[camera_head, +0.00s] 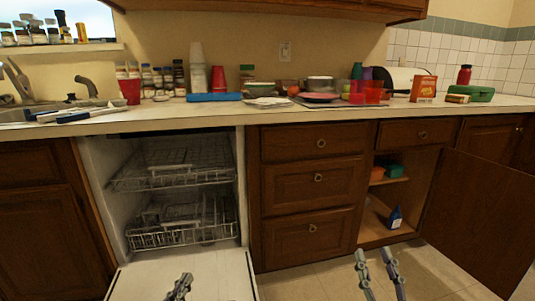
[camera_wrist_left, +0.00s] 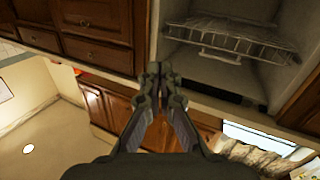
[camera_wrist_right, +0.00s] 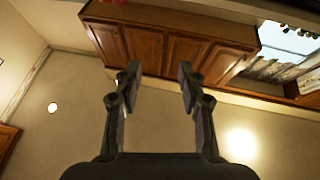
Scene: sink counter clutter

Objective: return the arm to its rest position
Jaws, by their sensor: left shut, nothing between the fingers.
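My left gripper (camera_head: 179,287) is at the bottom of the head view, in front of the open dishwasher door. Its fingers are together with nothing between them, as the left wrist view (camera_wrist_left: 159,78) also shows. My right gripper (camera_head: 376,258) is at the bottom right of the head view, over the floor in front of the open cabinet. Its two fingers stand apart and empty, and the right wrist view (camera_wrist_right: 152,82) shows the same gap. Neither gripper touches anything that I can see.
The dishwasher door (camera_head: 205,280) is lowered, with two wire racks (camera_head: 175,170) inside. A cabinet door (camera_head: 478,215) stands open at right, with a blue bottle (camera_head: 395,217) on the cabinet floor. The counter (camera_head: 270,115) holds cups, dishes and jars. The tiled floor (camera_head: 320,283) between is clear.

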